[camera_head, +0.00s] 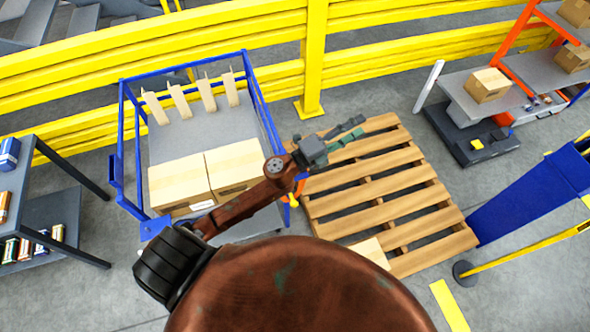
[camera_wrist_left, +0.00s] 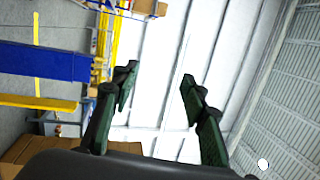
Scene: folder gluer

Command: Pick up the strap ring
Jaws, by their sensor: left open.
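I cannot make out a strap ring in either view. My left gripper (camera_head: 357,127) is open and empty above the far left part of the wooden pallet (camera_head: 395,183). In the left wrist view its two dark green fingers (camera_wrist_left: 158,77) are spread apart, with only the bright ceiling and wall between them. My right gripper does not show in either view.
A blue-framed cart (camera_head: 126,130) with cardboard boxes (camera_head: 180,183) stands left of the pallet. A dark shelf (camera_head: 62,210) is at the far left. Yellow rails (camera_head: 215,42) run behind. A blue panel (camera_head: 530,195) and roller-side boxes (camera_head: 487,85) are at right.

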